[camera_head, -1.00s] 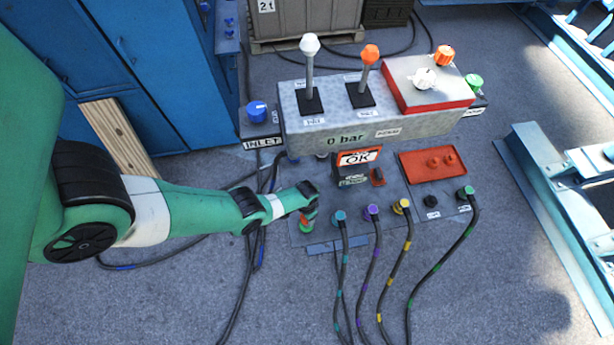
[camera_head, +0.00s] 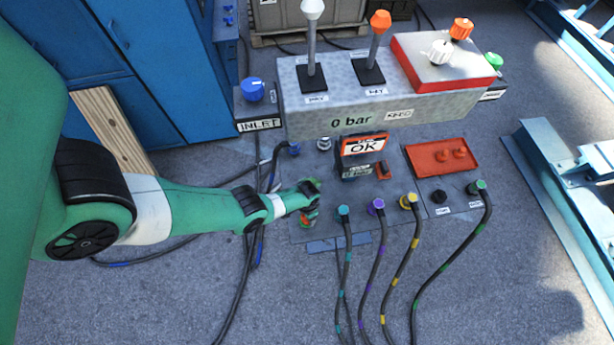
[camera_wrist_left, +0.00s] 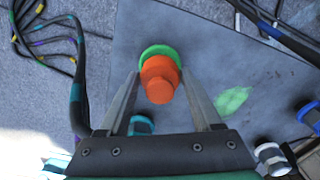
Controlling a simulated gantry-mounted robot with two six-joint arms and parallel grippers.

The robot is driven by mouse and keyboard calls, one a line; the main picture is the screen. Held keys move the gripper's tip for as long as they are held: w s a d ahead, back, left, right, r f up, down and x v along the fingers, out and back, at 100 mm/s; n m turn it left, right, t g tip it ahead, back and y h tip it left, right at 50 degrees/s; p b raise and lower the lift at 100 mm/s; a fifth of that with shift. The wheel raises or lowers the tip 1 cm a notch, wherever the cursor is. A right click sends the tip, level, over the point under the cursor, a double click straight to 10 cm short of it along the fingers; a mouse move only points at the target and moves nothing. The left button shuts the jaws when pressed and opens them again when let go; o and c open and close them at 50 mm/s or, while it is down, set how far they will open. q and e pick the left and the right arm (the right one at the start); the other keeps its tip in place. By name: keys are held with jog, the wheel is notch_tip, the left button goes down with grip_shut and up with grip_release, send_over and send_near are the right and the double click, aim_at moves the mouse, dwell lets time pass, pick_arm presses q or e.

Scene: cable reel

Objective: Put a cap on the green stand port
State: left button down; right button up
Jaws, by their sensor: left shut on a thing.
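An orange cap (camera_wrist_left: 160,82) sits between the two fingers of my left gripper (camera_wrist_left: 162,74) in the left wrist view, and the gripper is shut on it. The green stand port (camera_wrist_left: 160,52) shows as a green ring directly behind the cap, lined up with it. I cannot tell whether the cap is fully seated on the port. In the head view my left gripper (camera_head: 311,207) is at the left end of the floor plate, and the cap (camera_head: 309,217) is partly hidden there. My right gripper is not in view.
A red tray (camera_head: 422,153) holds two more orange caps. Teal, purple, yellow and green-marked cables (camera_head: 376,240) are plugged in to the right of the gripper. Dark hoses (camera_head: 246,275) lie at left.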

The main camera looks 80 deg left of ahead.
pick_arm(q)
jog(key=shift+s, duration=0.15)
jog(key=shift+f+b, duration=0.3)
dwell(0.5)
grip_release()
jog(key=shift+r, duration=0.1)
notch_tip(320, 180, up, 12)
jog(key=p, duration=1.1)
jog(key=shift+f+p, duration=0.2)
jog(key=shift+p, duration=0.2)
